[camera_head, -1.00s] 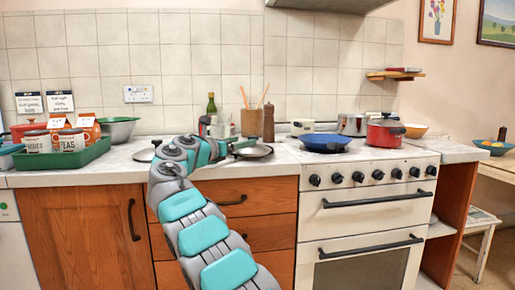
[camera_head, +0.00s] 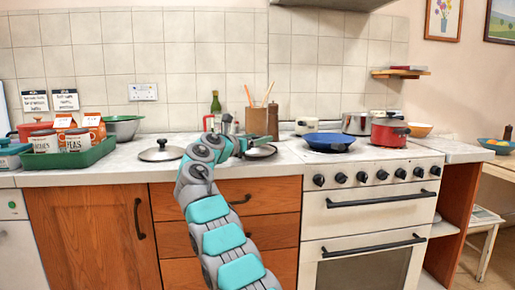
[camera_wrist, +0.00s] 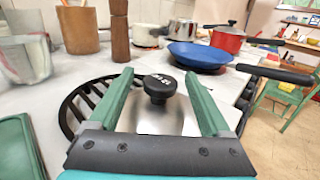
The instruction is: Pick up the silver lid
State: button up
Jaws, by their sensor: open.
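A silver lid (camera_wrist: 150,118) with a black knob (camera_wrist: 160,88) lies on the counter within or over a black slatted rack (camera_wrist: 75,108). My gripper (camera_wrist: 158,74) is open, its green fingers on either side of the knob with gaps to both. Whether the fingers touch the lid's top is unclear. In the head view this lid (camera_head: 261,153) is partly hidden by my gripper (camera_head: 250,143). A second silver lid (camera_head: 162,153) with a dark knob lies farther left on the counter, clear of my arm.
A pepper mill (camera_wrist: 119,30) and a wooden utensil pot (camera_wrist: 78,28) stand behind the lid. A glass (camera_wrist: 22,48) is at the left. A blue pan (camera_wrist: 198,55) and a red pot (camera_wrist: 228,40) are on the stove at the right. A green tray (camera_head: 98,152) holds canisters.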

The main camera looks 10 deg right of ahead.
jog(key=shift+c, duration=0.3)
grip_shut()
dwell(0.3)
